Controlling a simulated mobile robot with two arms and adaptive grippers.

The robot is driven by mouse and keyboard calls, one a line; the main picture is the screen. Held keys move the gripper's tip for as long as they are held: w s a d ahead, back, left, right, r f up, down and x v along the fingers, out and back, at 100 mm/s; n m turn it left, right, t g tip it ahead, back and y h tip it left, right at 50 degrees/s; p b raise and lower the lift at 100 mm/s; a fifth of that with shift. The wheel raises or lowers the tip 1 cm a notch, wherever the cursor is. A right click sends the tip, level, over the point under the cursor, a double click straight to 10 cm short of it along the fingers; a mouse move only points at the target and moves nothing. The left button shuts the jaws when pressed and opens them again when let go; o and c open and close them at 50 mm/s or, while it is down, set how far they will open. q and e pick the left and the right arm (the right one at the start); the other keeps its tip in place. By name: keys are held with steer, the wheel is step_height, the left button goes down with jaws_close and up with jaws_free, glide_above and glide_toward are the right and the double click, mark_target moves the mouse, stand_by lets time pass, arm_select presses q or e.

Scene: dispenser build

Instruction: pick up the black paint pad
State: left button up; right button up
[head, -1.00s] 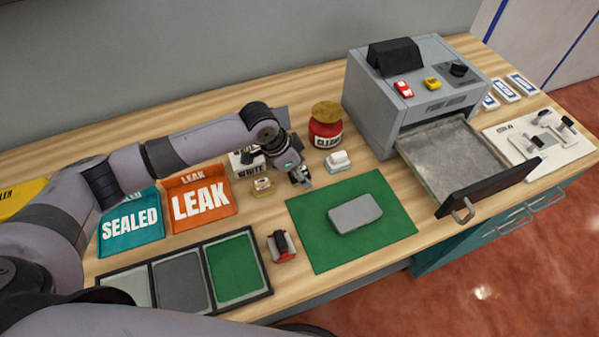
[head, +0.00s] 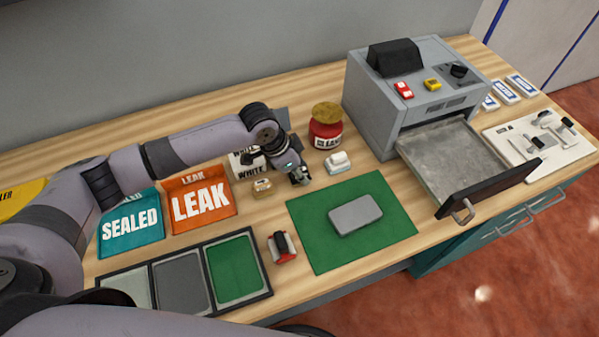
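My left gripper (head: 299,178) is low over the table, behind the green mat (head: 309,234) and between a small tan-and-white pad (head: 262,187) and a white pad (head: 338,162). Its fingers are small and dark here, and I cannot tell whether they are open or shut. I cannot make out the black paint pad for sure; it may be hidden under or between the fingers. A red-and-black block (head: 282,247) sits left of the mat; I cannot tell what it is. My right gripper is not in view.
A red jar (head: 325,135) stands just behind the gripper, and a box marked WHITE (head: 243,165) to its left. A grey block (head: 355,214) lies on the mat. The grey machine (head: 375,110) has its drawer (head: 514,181) pulled out.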

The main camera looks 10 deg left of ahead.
arm_select(q)
steer(key=shift+r, duration=0.1)
step_height(320, 180, up, 20)
steer(key=b, duration=0.1)
stand_by(1.4)
steer(key=w+a+f, duration=0.2)
steer(key=f, duration=0.3)
steer(key=w+a+f, duration=0.2)
steer(key=f, duration=0.3)
steer(key=w+a+f+p, duration=0.1)
steer(key=w+a+f, duration=0.1)
steer(key=f, duration=0.3)
steer(key=shift+w+a+f, duration=0.15)
steer(key=shift+w+f, duration=0.15)
steer(key=shift+w, duration=0.05)
steer(key=shift+f, duration=0.45)
stand_by(0.7)
stand_by(0.5)
